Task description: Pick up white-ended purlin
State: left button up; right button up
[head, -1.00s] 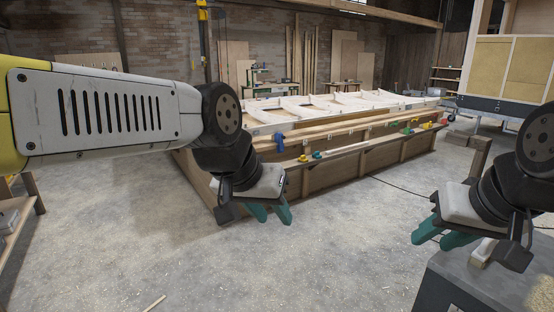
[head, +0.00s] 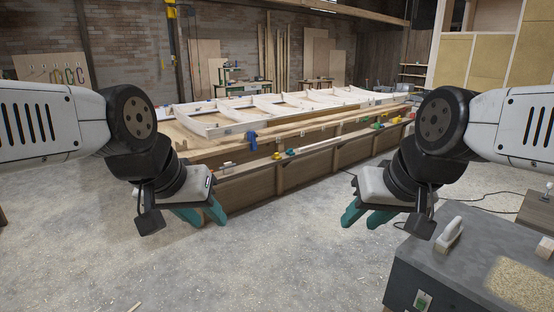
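My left gripper (head: 201,217) hangs at centre left in the head view, its two teal fingers apart and empty. My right gripper (head: 365,217) hangs right of centre, also open and empty. Both are in front of a long wooden workbench (head: 262,190), apart from it. Long pale timbers (head: 325,135) lie along the bench's near side, with a lower rail (head: 330,149) beneath. I cannot tell which of these, if any, is the white-ended purlin; no white end is clear at this size.
A white-topped frame (head: 290,107) lies on the bench. Blue, yellow, green and red clamps line its near side. Dusty floor (head: 285,255) is open between me and the bench.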

aim_at(321, 144)
jog(key=i+j+u, duration=0.25)
jog(key=i, duration=0.25)
jog(key=i+u, duration=0.25)
jog(key=i, duration=0.2)
jog(key=i+z, duration=0.35)
jog(key=i, duration=0.3)
jog(key=i+j+z, duration=0.15)
jog(key=i+z, duration=0.2)
jog(key=i, duration=0.3)
jog(key=i+l+z, duration=0.2)
jog(key=i+z, duration=0.2)
jog(key=i, duration=0.55)
jog(key=i+j+z, duration=0.1)
jog(key=i+z, duration=0.35)
jog(key=i, duration=0.45)
jog(key=i+u, duration=0.3)
jog(key=i, duration=0.2)
jog(key=i+l+u, duration=0.25)
jog(key=i, duration=0.25)
jog(key=i+l+u, duration=0.3)
jog(key=i, duration=0.2)
jog(key=i+l+u, duration=0.45)
jog(key=i, duration=0.25)
jog(key=i+l+u, duration=0.4)
jog(key=i+l, duration=0.2)
jog(key=i, duration=0.05)
